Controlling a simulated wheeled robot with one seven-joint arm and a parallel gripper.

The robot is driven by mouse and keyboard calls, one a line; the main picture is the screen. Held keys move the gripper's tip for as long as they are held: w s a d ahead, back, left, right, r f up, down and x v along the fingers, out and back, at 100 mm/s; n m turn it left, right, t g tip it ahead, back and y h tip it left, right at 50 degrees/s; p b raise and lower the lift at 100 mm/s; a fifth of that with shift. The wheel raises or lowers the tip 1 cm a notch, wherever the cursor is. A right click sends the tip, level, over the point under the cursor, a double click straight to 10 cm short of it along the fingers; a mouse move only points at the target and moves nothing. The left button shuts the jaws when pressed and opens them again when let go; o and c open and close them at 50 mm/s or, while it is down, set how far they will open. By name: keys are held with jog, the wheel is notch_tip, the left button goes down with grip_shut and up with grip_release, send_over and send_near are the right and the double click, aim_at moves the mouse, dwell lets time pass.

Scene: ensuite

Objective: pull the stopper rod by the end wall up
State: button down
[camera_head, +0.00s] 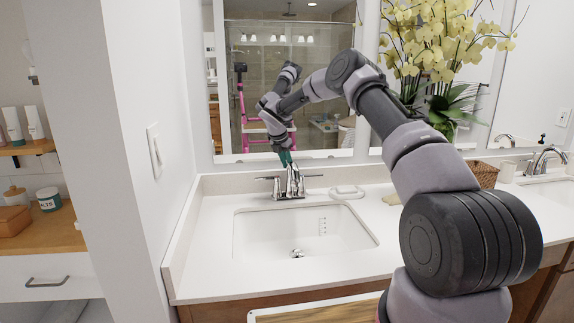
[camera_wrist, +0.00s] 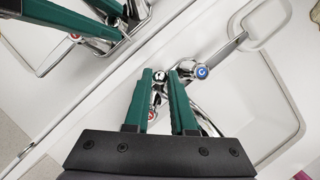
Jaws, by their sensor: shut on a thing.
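The chrome faucet (camera_head: 290,184) stands behind the left sink (camera_head: 255,235), the one by the end wall (camera_head: 155,120). My gripper (camera_head: 287,158) reaches down at the top rear of this faucet. In the wrist view its two green fingers (camera_wrist: 158,80) are shut on the small chrome knob of the stopper rod (camera_wrist: 159,75), between the red-marked handle (camera_wrist: 151,116) and the blue-marked handle (camera_wrist: 202,72). The rod below the knob is hidden by the fingers and faucet. The drain stopper (camera_head: 297,253) shows in the basin; its exact height is hard to tell.
The mirror (camera_head: 255,60) rises close behind the faucet and reflects my arm. A white looped item (camera_head: 347,192) lies on the counter right of the faucet. A flower vase (camera_head: 450,125), a wicker basket (camera_head: 483,174) and a second faucet (camera_head: 543,158) are further right.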

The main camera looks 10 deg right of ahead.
dwell(0.4)
jog(key=shift+r, duration=1.45)
jog(key=shift+w, duration=0.1)
jog(key=c, duration=0.8)
grip_release()
jog(key=shift+o, duration=0.2)
jog(key=v, duration=1.1)
